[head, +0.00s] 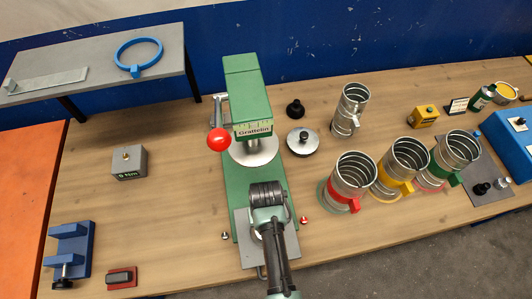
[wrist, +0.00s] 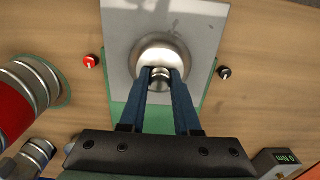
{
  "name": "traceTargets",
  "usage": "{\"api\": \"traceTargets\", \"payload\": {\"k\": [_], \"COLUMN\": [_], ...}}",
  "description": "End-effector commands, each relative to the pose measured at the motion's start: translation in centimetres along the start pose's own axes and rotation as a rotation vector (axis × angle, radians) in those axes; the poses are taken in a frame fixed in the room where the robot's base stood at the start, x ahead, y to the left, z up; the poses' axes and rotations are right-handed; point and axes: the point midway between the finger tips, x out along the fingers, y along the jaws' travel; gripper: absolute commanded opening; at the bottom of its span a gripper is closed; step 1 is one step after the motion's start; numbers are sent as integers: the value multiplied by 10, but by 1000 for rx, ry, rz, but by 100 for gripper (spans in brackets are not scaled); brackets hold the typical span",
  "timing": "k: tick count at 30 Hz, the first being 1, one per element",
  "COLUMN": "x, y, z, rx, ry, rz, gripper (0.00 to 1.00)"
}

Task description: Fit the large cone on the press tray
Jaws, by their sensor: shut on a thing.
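The large cone (wrist: 160,47) is a shiny round metal piece with a narrower neck. In the wrist view my gripper (wrist: 160,78) has a finger on each side of the neck and is shut on it. The cone is over the middle of the grey press tray (wrist: 199,22); I cannot tell whether it touches the tray. In the head view my gripper (head: 267,226) is over the tray (head: 287,245) at the front of the green press (head: 247,90), and my arm mostly hides the cone.
A red knob (wrist: 90,61) and a black knob (wrist: 224,72) flank the tray. Several spiral ducts (head: 350,172) stand to the right. A silver disc (head: 302,146) lies right of the press. A grey box (head: 129,162) stands left, with bare bench around it.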

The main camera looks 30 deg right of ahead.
Motion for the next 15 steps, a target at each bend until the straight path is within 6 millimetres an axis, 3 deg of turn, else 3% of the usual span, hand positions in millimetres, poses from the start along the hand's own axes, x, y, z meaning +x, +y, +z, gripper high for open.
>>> {"api": "traceTargets", "payload": {"k": [3,4,9,15], "x": [0,0,1,1], "y": [0,0,0,0], "z": [0,0,0,1], "rx": [0,0,0,0], "ry": [0,0,-1,-1], "rz": [0,0,0,0], "gripper": [0,33,63,66]}}
